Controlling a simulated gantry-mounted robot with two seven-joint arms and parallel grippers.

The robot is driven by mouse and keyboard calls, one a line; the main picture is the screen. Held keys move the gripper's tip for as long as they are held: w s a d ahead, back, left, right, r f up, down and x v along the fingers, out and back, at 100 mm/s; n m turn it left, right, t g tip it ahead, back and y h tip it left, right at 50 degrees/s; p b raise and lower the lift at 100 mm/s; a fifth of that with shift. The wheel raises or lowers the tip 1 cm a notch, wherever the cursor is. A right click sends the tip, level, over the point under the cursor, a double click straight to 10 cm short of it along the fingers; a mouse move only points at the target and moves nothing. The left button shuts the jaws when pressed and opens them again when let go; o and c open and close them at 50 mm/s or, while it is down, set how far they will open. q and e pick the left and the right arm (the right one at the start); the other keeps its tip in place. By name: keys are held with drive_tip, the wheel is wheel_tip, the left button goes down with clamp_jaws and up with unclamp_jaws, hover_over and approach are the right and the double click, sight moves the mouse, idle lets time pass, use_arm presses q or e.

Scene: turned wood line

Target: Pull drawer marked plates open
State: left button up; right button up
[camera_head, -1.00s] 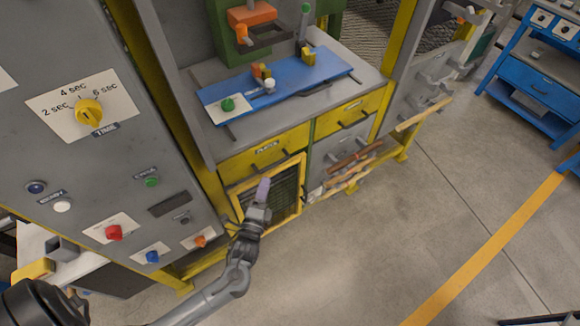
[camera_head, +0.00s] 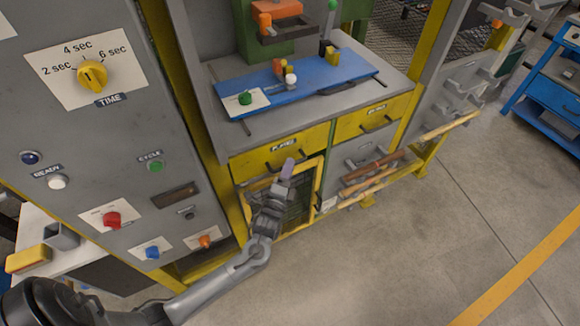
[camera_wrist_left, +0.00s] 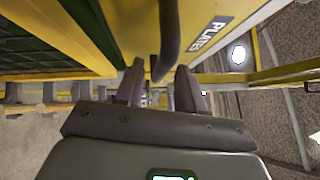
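The drawer marked PLATES is the yellow front (camera_head: 262,160) under the left part of the workbench. It looks closed. Its label also shows on the yellow drawer face in the left wrist view (camera_wrist_left: 208,35). My left gripper (camera_head: 288,167) is just in front of this drawer, below its label, and hides part of the front. In the left wrist view my left gripper (camera_wrist_left: 159,88) has its two dark fingers apart. The dark drawer handle (camera_wrist_left: 169,38) reaches down between the fingertips. I cannot tell whether they touch it. My right gripper is not in view.
A yellow-framed mesh door (camera_head: 318,183) is below the drawer. Another yellow drawer (camera_head: 360,124) is to its right, with turned wood pieces (camera_head: 375,166) on a rack below. A grey control panel (camera_head: 110,140) stands at left. The floor in front is clear.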

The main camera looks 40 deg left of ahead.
use_arm(q)
drive_tip(key=shift+x, duration=1.05)
drive_tip(key=shift+c, duration=0.2)
clamp_jaws()
